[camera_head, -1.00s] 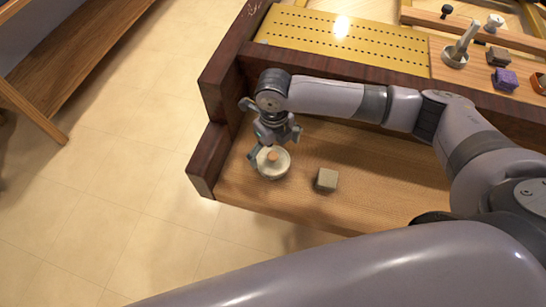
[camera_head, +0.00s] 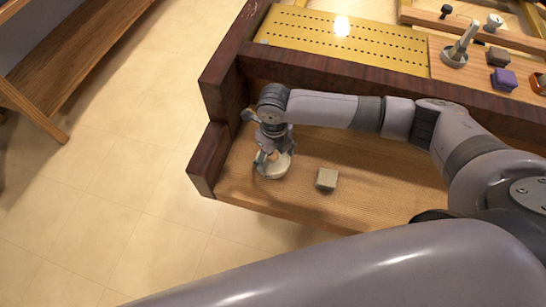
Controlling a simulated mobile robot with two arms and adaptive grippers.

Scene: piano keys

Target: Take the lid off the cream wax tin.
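The cream wax tin (camera_head: 273,171) is a small round pale tin on the wooden ledge, near the ledge's left end. A tan knob on its lid partly shows between the fingers of my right gripper (camera_head: 270,156). The gripper points down over the tin, with its fingers low around the knob. It hides much of the lid, so I cannot tell whether the fingers touch the knob or have closed on it. The lid appears to sit on the tin. My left gripper is not in view.
A grey-beige block (camera_head: 326,179) lies on the ledge (camera_head: 385,195) right of the tin. A dark wooden wall (camera_head: 330,74) rises behind, with a perforated brass plate (camera_head: 345,40) beyond. Small tools and blocks, including a purple block (camera_head: 503,79), sit at upper right. Floor drops away in front.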

